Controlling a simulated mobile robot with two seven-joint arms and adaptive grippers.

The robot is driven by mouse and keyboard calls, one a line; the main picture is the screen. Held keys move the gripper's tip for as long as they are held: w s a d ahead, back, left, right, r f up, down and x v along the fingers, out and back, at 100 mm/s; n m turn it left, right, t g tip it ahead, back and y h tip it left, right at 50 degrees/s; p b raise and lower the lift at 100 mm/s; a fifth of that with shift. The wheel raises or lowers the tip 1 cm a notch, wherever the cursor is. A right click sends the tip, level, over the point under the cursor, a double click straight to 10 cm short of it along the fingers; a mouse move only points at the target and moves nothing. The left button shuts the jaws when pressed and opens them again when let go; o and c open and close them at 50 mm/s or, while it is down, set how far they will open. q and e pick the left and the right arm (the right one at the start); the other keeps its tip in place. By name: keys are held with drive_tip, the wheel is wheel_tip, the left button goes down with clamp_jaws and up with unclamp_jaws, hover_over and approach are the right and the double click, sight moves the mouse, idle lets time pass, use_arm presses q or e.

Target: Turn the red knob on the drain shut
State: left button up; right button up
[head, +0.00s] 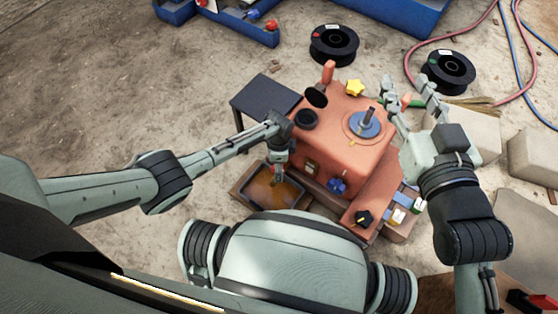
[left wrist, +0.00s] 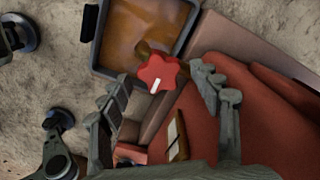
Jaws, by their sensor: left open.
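The red knob (left wrist: 159,72) on the drain shows in the left wrist view as a lobed red wheel with a white mark, above the edge of a tray of brown liquid (left wrist: 130,40). My left gripper (left wrist: 163,92) is open, with one finger to each side of the knob. I cannot tell whether either finger touches it. In the head view my left gripper (head: 279,166) points down at the near left side of the orange machine (head: 340,130) and mostly hides the knob. My right gripper (head: 410,98) is open beside the machine's right side.
The machine carries a yellow knob (head: 354,88), a blue knob (head: 338,186) and a black knob (head: 363,217). A dark box (head: 265,98) stands left of it. Black spools (head: 334,44), hoses and stone blocks (head: 535,157) lie around. Bare ground is free at left.

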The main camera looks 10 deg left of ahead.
use_arm(q)
wheel_tip(320, 180, up, 12)
idle(0.5)
idle(0.4)
